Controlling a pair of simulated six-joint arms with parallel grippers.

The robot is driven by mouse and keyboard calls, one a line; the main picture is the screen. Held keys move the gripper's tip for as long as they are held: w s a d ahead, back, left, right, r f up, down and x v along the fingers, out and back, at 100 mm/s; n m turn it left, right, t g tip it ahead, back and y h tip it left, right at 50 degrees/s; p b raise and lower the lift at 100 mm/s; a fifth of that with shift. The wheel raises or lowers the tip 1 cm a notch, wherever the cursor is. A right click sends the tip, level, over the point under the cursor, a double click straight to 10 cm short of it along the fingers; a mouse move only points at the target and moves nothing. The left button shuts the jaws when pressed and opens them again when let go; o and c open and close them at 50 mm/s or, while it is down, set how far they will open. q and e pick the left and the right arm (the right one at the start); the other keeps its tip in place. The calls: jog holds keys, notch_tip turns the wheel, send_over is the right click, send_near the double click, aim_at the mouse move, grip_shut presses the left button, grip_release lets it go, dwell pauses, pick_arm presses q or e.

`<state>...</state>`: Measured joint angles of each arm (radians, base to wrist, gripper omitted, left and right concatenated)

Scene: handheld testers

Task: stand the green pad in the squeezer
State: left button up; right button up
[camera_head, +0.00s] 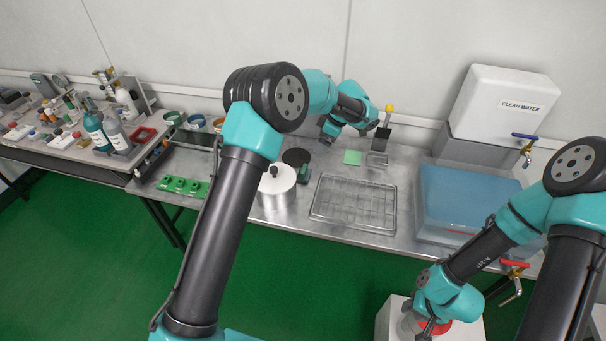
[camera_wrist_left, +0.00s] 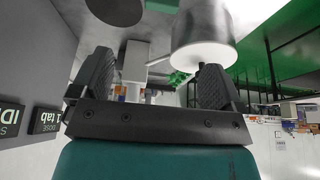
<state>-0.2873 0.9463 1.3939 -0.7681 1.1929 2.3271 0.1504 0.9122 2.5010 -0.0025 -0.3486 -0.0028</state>
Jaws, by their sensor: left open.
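The green pad (camera_head: 352,157) lies flat on the steel bench, in the head view. Just right of it stands a small dark upright piece (camera_head: 382,138) with a yellow knob above and a pale frame at its foot; I take it for the squeezer. My left gripper (camera_head: 328,130) is up and left of the pad, partly hidden by its own wrist. The left wrist view shows its two fingers (camera_wrist_left: 155,82) apart, with neither pad nor squeezer clearly visible. My right gripper (camera_head: 426,326) is low at the front, by a red-topped item (camera_head: 436,326) on a white block; its jaws are unclear.
A blue-topped basin (camera_head: 468,205) is at the right under the clean water tank (camera_head: 508,105). Bottles (camera_head: 94,127) crowd the left.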

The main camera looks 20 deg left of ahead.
pick_arm(q)
send_near(304, 168)
jog(key=x, duration=0.5)
jog(key=shift+d, duration=0.1)
jog(key=shift+x, duration=2.65)
jog(key=shift+s+r, duration=0.1)
jog(key=c, duration=0.9)
